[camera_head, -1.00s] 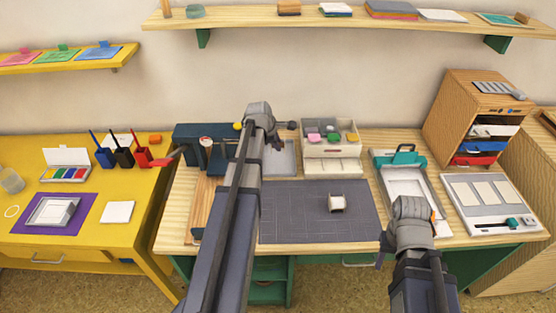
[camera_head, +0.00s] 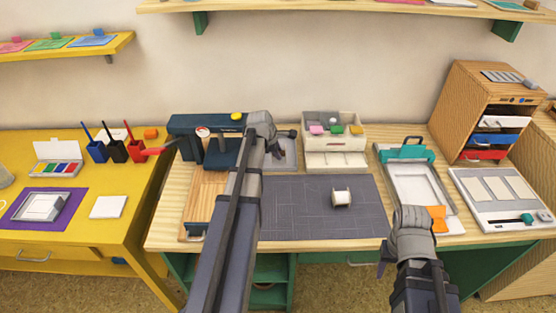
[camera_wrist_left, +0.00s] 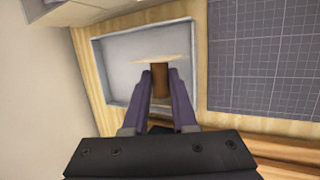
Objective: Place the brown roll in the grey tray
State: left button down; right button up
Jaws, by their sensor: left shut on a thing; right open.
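The brown roll (camera_wrist_left: 159,82), a brown core with a pale round flange, is in the left wrist view between the fingers of my left gripper (camera_wrist_left: 159,95). The gripper is shut on it. The roll is over the grey tray (camera_wrist_left: 118,75), which has a raised grey rim; the gap below it cannot be judged. In the head view my left arm's wrist (camera_head: 262,125) partly covers the grey tray (camera_head: 290,152) and the roll is hidden. My right gripper (camera_head: 412,225) is empty and open by the front of the desk; its fingertips are not clear.
A white roll (camera_head: 342,198) stands on the dark grid mat (camera_head: 300,215). A cream drawer box (camera_head: 335,143) is right of the tray, and a dark blue press (camera_head: 190,130) is left. A teal-clamped frame (camera_head: 410,180) lies near my right gripper.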

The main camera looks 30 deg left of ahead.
pick_arm(q)
notch_tip(320, 180, down, 2)
jog(key=shift+f+b, duration=0.2)
jog(key=shift+b, duration=0.55)
jog(key=shift+r, duration=0.15)
pick_arm(e)
notch_tip(320, 180, down, 2)
jog(key=shift+f, duration=0.1)
jog(key=shift+f, duration=0.1)
pick_arm(q)
jog(key=c, duration=0.7)
grip_release()
jog(key=shift+s+r+p, duration=0.15)
jog(key=shift+r+p, duration=0.25)
jog(key=shift+p, duration=0.2)
jog(key=p+v, duration=0.9)
jog(key=v, duration=0.2)
jog(key=shift+p, duration=0.35)
pick_arm(e)
notch_tip(320, 180, up, 11)
